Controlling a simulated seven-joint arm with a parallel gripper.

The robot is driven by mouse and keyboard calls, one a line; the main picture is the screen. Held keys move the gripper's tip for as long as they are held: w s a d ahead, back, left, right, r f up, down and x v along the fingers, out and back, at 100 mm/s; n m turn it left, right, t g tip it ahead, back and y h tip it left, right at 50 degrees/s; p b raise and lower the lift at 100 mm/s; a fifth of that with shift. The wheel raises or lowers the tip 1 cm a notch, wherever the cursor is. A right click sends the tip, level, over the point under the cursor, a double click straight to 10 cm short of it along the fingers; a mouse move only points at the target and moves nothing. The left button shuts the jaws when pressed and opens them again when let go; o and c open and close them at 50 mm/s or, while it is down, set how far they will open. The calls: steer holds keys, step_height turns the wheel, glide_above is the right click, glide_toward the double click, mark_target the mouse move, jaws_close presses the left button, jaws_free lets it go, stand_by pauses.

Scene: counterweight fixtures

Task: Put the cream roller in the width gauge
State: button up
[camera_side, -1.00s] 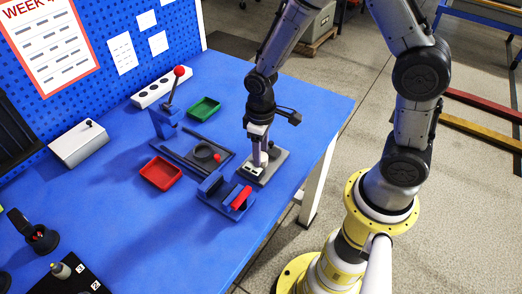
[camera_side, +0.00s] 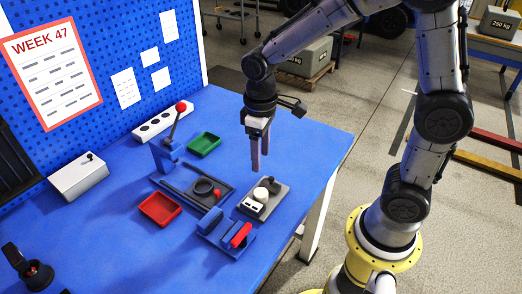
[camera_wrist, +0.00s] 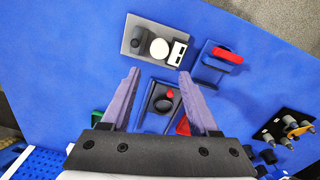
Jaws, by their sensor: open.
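The cream roller (camera_side: 261,193) is a pale round piece on the grey base of what looks like the width gauge (camera_side: 273,205). It stands between a dark round post and a white block with dark windows. In the wrist view the roller (camera_wrist: 159,48) shows as a pale disc close to the white block; I cannot tell if they touch. The gauge's grey base (camera_wrist: 133,32) lies beyond my fingertips there. My gripper (camera_side: 260,163) is open and empty, above the gauge and apart from the roller. Its two spread fingers also show in the wrist view (camera_wrist: 158,75).
A blue fixture with a red bar (camera_side: 238,235) stands close beside the gauge. A dark fixture with a ring and red knob (camera_side: 203,188) is to the left.

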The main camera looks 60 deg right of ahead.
steer(key=s+d+r+m+t, duration=0.1)
steer(key=s+r+t, duration=0.1)
steer(key=s+r, duration=0.3)
steer(key=s+d+r+m+t, duration=0.1)
steer(key=s+r, duration=0.4)
steer(key=s, duration=0.5)
steer(key=d+t, duration=0.1)
steer(key=t, duration=0.1)
steer(key=shift+r+m+t, duration=0.25)
steer(key=shift+m+t, duration=0.05)
